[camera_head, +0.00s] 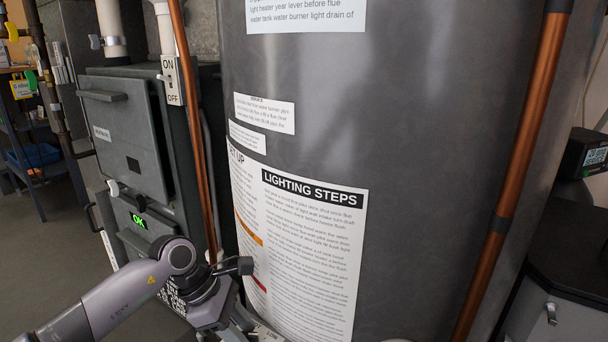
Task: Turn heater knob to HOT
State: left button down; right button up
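The heater (430,130) is a large grey metal cylinder filling the middle of the view. A white "LIGHTING STEPS" label (310,250) is on its lower front. I cannot make out the heater knob or a HOT mark. My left arm comes in from the lower left, and its wrist and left gripper (232,322) are at the heater's lower left, by the label's bottom edge. The gripper points down and away, and its fingers are too hidden to tell open from shut. My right gripper is not in view.
Copper pipes run on the left (190,120) and right (520,150) of the heater. A dark-topped cabinet (565,250) is at right. Grey floor (45,265) is open at far left.

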pick_arm(q)
jog(key=shift+f, duration=0.15)
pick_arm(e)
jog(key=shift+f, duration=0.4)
